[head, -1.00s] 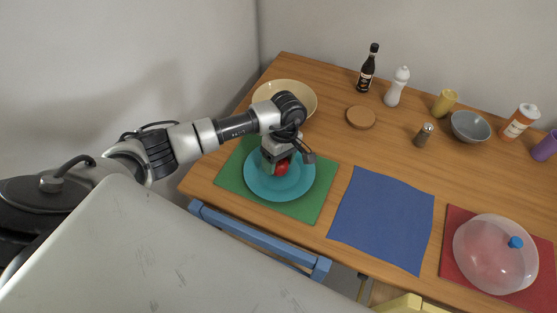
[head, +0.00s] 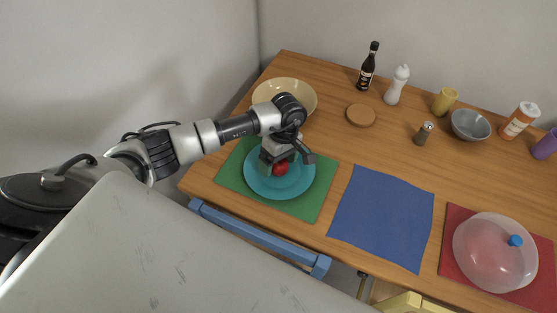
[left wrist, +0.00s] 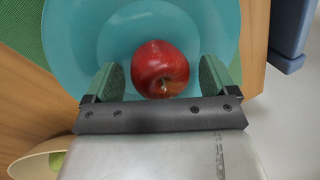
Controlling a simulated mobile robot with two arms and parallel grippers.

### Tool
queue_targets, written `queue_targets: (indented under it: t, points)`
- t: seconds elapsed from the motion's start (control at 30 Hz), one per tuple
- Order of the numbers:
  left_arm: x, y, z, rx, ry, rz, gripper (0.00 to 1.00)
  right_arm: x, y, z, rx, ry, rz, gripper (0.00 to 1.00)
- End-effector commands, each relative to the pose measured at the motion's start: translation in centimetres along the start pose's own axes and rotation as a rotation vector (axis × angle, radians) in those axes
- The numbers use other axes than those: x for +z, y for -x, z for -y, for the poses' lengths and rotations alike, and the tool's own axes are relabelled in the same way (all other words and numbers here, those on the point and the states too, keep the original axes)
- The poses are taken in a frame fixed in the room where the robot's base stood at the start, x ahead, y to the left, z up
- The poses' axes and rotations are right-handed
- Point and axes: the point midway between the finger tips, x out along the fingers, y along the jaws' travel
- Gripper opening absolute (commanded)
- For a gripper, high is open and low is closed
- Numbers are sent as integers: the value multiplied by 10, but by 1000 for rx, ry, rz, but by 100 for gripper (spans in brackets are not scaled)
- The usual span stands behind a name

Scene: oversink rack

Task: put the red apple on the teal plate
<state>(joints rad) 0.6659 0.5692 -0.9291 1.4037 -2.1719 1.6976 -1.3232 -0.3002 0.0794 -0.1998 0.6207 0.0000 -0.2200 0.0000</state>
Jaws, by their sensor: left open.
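The red apple (head: 281,169) rests on the teal plate (head: 300,183), which lies on a green placemat at the left of the table. In the left wrist view the apple (left wrist: 160,69) sits on the plate (left wrist: 215,30) between the two fingers, with a gap on each side. My left gripper (head: 279,168) is open just above the plate, its fingers around the apple and not gripping it; it also shows in the left wrist view (left wrist: 161,80). The arm hides part of the plate's far side. My right gripper is not in view.
A cream bowl (head: 303,92) stands behind the gripper. The blue placemat (head: 382,218) to the right is empty. Bottles, cups and a grey bowl (head: 470,126) stand along the back.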

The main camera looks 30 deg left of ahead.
Motion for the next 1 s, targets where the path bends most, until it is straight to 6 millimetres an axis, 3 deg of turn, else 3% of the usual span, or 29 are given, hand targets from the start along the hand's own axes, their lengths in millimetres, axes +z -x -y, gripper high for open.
queue_targets:
  t: [0.6, 1.0]
  points:
    - [0, 109, 0, 2, 1, -2, 87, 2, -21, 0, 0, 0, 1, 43]
    - [0, 122, 0, -1, 0, 0, 87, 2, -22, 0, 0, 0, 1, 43]
